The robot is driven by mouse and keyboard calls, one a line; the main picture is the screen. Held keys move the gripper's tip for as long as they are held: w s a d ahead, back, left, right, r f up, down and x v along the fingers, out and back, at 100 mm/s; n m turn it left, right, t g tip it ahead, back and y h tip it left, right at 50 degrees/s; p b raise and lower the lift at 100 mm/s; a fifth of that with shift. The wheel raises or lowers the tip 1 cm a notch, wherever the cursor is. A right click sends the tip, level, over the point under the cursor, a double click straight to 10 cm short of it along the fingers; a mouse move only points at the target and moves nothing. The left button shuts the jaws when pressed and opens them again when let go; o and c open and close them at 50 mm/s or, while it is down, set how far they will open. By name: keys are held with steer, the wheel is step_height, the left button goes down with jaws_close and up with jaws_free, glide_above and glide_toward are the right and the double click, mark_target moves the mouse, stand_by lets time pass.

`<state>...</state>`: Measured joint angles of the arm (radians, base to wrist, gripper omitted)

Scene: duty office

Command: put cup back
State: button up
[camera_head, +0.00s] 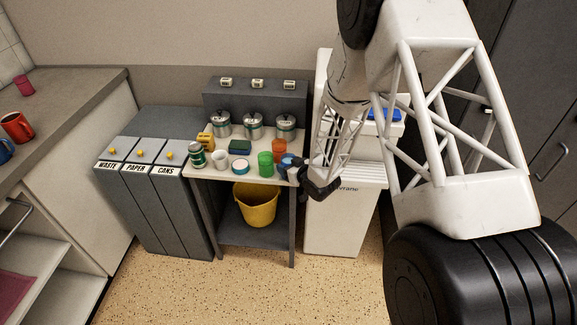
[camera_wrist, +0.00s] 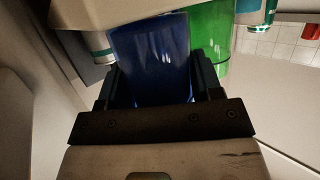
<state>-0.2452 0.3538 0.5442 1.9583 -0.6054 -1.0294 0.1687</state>
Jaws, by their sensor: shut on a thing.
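My gripper (camera_head: 297,166) is at the right front of a small grey table, shut on a blue cup (camera_head: 285,160). In the wrist view the blue cup (camera_wrist: 150,58) fills the space between my two fingers (camera_wrist: 158,82). A green cup (camera_head: 265,164) stands just left of the held cup; it also shows in the wrist view (camera_wrist: 210,35), behind and to the right of the blue one. An orange cup (camera_head: 279,147) and a white cup (camera_head: 219,159) are on the same table. I cannot tell whether the blue cup touches the tabletop.
Three lidded canisters (camera_head: 254,128) line the back of the table (camera_head: 205,171). A can (camera_head: 197,155), a yellow box (camera_head: 205,140) and a sponge (camera_head: 240,147) crowd it. A white bin (camera_head: 345,215) stands right. Red (camera_head: 16,127) and blue mugs (camera_head: 5,151) sit on the left counter.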

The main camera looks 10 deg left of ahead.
steer(key=shift+f, duration=0.1)
stand_by(0.3)
steer(key=o, duration=1.1)
steer(key=v, duration=1.2)
stand_by(0.5)
